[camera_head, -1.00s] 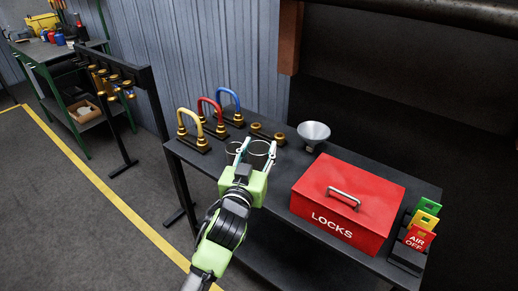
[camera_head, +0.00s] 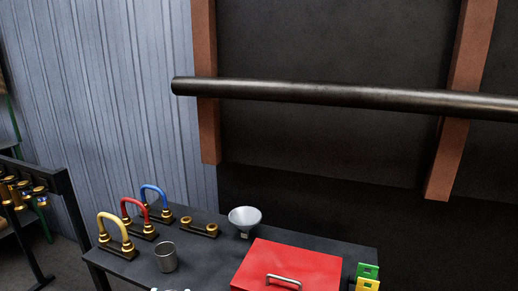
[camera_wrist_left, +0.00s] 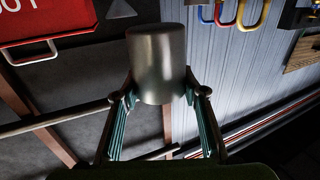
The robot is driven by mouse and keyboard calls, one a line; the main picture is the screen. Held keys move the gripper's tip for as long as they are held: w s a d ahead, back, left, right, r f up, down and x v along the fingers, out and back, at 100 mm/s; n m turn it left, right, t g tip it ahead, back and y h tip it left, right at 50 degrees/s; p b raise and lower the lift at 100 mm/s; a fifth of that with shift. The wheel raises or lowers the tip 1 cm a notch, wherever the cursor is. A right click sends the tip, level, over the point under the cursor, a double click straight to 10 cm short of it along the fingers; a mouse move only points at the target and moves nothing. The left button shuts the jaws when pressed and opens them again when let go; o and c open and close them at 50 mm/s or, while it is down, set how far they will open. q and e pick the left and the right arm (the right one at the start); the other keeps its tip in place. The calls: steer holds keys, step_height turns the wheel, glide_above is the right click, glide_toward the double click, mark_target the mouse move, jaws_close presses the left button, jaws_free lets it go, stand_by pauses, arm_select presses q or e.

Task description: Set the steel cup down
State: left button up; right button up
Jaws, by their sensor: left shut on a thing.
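My left gripper (camera_wrist_left: 158,94) is shut on a steel cup (camera_wrist_left: 157,55) in the left wrist view, with one finger on each side near its lower edge in the picture. My right gripper is not in view.
Yellow (camera_head: 113,228), red (camera_head: 135,213) and blue (camera_head: 154,198) shackles stand behind the standing cup. A funnel (camera_head: 245,218) is at the back. A red box (camera_head: 290,262) stands to the right, beside green and yellow tags. Bare tabletop lies between standing cup and box.

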arm_select(q)
steer(key=shift+s+a+f, duration=0.1)
steer(key=shift+s+f, duration=0.05)
steer(key=shift+s, duration=0.35)
steer(key=shift+s+a+f, duration=0.1)
steer(key=shift+s, duration=0.4)
steer(key=s+f, duration=0.3)
steer(key=s, duration=0.5)
